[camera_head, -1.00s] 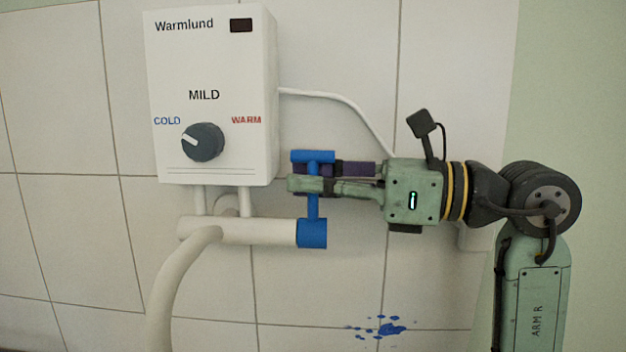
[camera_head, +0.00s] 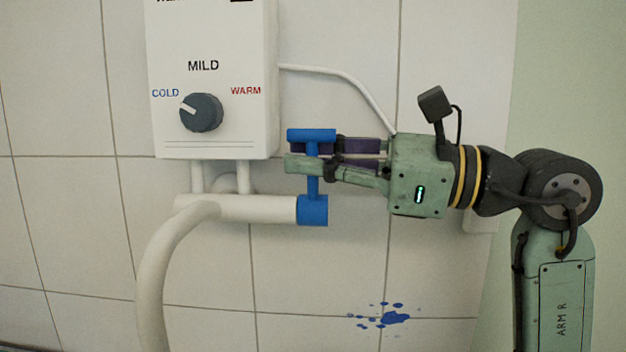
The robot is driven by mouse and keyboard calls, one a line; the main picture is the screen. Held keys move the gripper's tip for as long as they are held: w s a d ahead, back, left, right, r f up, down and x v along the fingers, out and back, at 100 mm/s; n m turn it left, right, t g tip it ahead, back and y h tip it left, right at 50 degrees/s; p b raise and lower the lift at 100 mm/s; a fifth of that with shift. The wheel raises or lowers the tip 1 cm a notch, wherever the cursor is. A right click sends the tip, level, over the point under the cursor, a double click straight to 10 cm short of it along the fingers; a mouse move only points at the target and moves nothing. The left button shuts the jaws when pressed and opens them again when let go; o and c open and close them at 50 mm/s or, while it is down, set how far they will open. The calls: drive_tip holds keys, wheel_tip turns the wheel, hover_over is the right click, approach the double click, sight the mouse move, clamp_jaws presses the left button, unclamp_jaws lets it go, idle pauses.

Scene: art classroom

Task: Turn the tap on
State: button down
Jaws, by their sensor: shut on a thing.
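The tap is a white horizontal pipe (camera_head: 250,208) under the heater, with a blue T-shaped handle (camera_head: 313,211) on its right end. The handle's stem stands upright and its crossbar lies level at the top. My gripper (camera_head: 308,158) reaches in from the right and is shut on the handle's stem, just below the crossbar. The near finger hides part of the stem. The white spout (camera_head: 155,265) curves down at the left, and no water shows.
The white heater box (camera_head: 215,90) hangs above the pipe, with a dark dial (camera_head: 201,112). A white cable (camera_head: 345,80) runs behind my gripper. Blue paint splatter (camera_head: 394,319) marks the tiles below. The tiled wall is close behind the handle.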

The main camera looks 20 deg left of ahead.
drive_tip(key=shift+s+n, duration=0.1)
drive_tip(key=shift+n, duration=0.2)
drive_tip(key=c, duration=1.7)
unclamp_jaws()
drive_tip(key=shift+o, duration=0.2)
drive_tip(key=shift+d, duration=0.1)
drive_tip(key=d, duration=1.2)
drive_tip(key=shift+f, duration=0.4)
